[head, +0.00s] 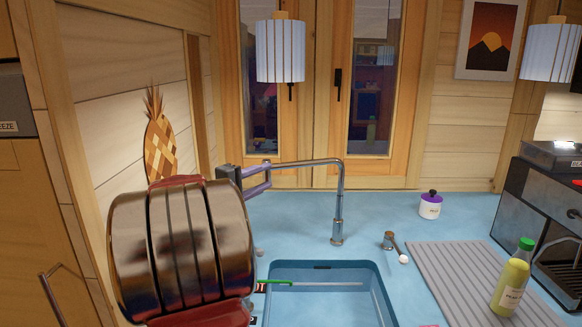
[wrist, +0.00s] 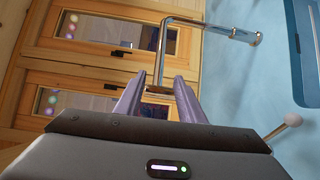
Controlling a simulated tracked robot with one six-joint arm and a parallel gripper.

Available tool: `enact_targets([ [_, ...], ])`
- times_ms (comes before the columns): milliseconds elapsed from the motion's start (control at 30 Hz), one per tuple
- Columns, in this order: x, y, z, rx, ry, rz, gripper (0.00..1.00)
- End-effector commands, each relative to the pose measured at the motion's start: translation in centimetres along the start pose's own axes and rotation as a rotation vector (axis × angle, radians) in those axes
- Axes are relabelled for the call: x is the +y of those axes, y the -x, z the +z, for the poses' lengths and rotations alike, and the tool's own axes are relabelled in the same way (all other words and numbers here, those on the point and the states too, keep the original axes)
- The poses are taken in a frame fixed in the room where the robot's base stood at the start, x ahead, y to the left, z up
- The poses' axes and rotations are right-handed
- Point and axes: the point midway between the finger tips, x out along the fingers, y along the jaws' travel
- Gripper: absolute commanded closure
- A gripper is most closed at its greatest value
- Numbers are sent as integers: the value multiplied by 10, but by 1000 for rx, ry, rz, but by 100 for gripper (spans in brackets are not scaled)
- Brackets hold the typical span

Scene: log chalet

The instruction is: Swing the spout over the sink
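The chrome faucet (head: 337,205) stands upright on the blue counter behind the sink. Its spout (head: 300,162) runs left from the top bend, and its far end is partly hidden by my gripper. The sink (head: 330,301) is a blue basin in front of the faucet; the spout points left, behind the basin rather than over it. My gripper (head: 256,181) is at the spout's left end. In the wrist view my two purple fingers (wrist: 158,98) are apart, with the spout (wrist: 163,55) between them and gaps visible on both sides.
A handle with a pale knob (head: 395,246) stands right of the faucet. A purple-lidded jar (head: 430,206), a ribbed grey mat (head: 475,280) and a green-capped bottle (head: 512,280) are at the right. A green-handled utensil (head: 285,283) lies across the sink. Windows stand behind.

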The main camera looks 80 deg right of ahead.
Motion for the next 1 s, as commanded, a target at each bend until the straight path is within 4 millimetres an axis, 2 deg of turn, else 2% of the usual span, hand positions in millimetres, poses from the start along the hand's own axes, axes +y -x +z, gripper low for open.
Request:
enact_targets([
  [800, -1, -116, 1, -2, -1, -1, 64],
  [1000, -1, -131, 1, -2, 0, -1, 64],
])
